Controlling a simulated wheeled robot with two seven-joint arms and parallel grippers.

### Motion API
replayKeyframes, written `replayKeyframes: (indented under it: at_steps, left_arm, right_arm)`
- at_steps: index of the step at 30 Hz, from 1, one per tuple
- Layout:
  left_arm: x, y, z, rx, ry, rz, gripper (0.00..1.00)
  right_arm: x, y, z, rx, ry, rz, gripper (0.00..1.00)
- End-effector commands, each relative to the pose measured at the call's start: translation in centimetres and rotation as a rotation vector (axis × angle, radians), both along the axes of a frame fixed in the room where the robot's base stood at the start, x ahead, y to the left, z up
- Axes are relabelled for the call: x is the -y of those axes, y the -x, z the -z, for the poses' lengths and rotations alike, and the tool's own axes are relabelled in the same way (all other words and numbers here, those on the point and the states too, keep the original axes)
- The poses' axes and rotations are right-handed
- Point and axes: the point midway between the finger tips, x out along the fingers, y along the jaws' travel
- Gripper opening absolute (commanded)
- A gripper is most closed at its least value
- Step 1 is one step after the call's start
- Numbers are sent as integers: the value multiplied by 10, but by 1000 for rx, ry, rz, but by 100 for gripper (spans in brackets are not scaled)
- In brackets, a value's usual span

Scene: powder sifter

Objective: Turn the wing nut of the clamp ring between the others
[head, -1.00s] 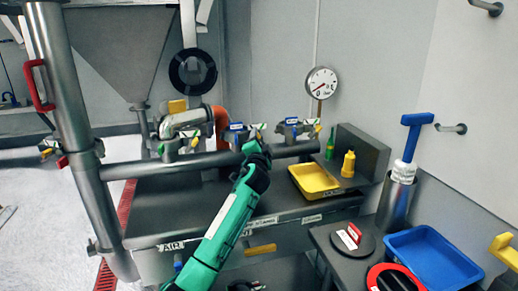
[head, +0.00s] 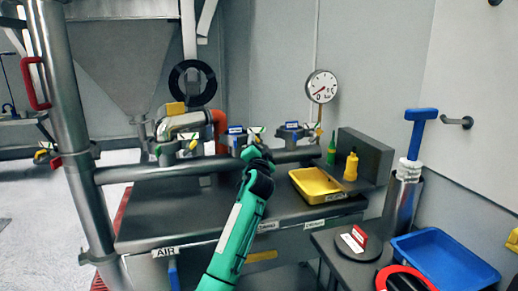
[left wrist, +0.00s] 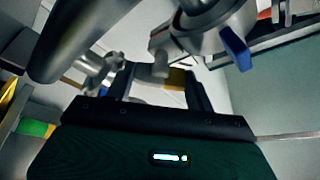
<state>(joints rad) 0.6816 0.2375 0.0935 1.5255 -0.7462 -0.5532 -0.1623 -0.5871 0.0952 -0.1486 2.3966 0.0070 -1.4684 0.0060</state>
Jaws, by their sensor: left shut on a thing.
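Several metal clamp rings sit along the horizontal pipe (head: 140,173) in the head view. The middle clamp ring (head: 237,141), with a blue-and-white tag, stands between the left clamp (head: 168,151) and the right clamp (head: 291,134). My left gripper (head: 255,137), on the green arm, is at the middle clamp's right side. In the left wrist view, a small grey wing nut (left wrist: 161,63) shows between the two dark fingers, below a metal clamp body (left wrist: 205,30) with a blue tab. The left gripper is shut on it; its exact angle is hard to tell. My right gripper is out of view.
A yellow tray (head: 300,187), a yellow bottle (head: 351,166) and a green bottle (head: 331,150) stand on the bench right of the arm. A round gauge (head: 321,86) is behind. A blue tray (head: 440,262) and blue-handled tool (head: 415,135) are at right.

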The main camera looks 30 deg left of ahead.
Motion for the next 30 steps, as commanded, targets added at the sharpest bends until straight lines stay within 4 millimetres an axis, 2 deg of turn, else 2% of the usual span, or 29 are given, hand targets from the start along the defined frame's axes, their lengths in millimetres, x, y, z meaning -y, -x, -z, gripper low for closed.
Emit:
replayKeyframes:
  at_steps: [12, 13, 15, 16, 25, 30]
  left_arm:
    - [0, 0, 1, 0, 2, 0, 32]
    - [0, 0, 1, 0, 2, 0, 60]
    - [0, 0, 1, 1, 2, 0, 74]
    - [0, 0, 1, 1, 2, 0, 76]
    - [1, 1, 1, 1, 2, 1, 76]
    - [10, 15, 6, 1, 3, 1, 76]
  right_arm:
    - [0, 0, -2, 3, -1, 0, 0]
    - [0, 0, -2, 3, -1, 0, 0]
    - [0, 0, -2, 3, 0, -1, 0]
    - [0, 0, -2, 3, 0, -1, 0]
    - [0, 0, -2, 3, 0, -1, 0]
    - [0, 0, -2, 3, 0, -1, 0]
